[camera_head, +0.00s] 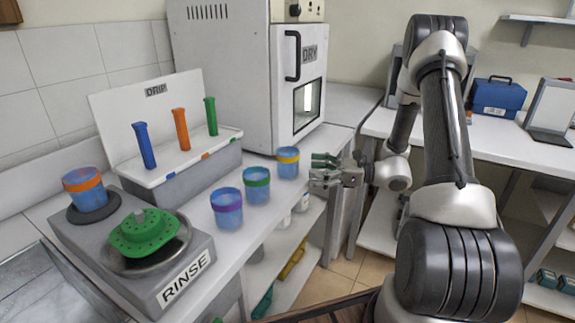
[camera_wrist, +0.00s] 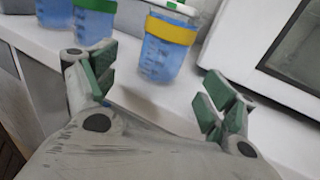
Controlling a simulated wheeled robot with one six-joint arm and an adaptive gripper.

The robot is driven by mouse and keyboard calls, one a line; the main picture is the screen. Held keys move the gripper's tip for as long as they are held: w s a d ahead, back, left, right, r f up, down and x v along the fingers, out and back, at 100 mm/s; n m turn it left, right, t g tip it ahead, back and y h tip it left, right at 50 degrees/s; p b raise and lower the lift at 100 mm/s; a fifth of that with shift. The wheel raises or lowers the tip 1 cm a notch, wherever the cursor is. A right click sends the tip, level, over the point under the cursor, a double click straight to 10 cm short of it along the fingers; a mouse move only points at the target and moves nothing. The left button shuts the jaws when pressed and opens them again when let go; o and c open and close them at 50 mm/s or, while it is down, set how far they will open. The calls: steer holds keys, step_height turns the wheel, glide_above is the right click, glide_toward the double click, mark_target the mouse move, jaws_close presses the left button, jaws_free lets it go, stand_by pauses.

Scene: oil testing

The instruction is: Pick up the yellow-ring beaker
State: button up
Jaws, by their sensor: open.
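The yellow-ring beaker (camera_head: 288,163) is a clear cup with blue contents and a yellow band near its top. It stands upright on the white counter, at the right end of a row of beakers. In the wrist view the yellow-ring beaker (camera_wrist: 167,46) stands ahead of my gripper, seen through the gap between the fingers. My gripper (camera_head: 322,171) is just right of the beaker in the head view, apart from it. In the wrist view my gripper (camera_wrist: 158,90) has its green-padded fingers spread wide with nothing between them.
A green-ring beaker (camera_head: 257,186) and a purple-ring beaker (camera_head: 228,208) stand left of it. The white DRY oven (camera_head: 285,40) rises behind. The DRIP rack (camera_head: 185,172) and RINSE station (camera_head: 135,250) with an orange-ring beaker (camera_head: 84,190) are further left.

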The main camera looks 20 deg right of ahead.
mark_target(290, 165)
steer(key=shift+r+x, duration=0.2)
steer(key=shift+x, duration=1.7)
steer(key=shift+r+x, duration=0.2)
steer(key=shift+x, duration=1.7)
steer(key=shift+w, duration=0.15)
steer(key=c, duration=1.1)
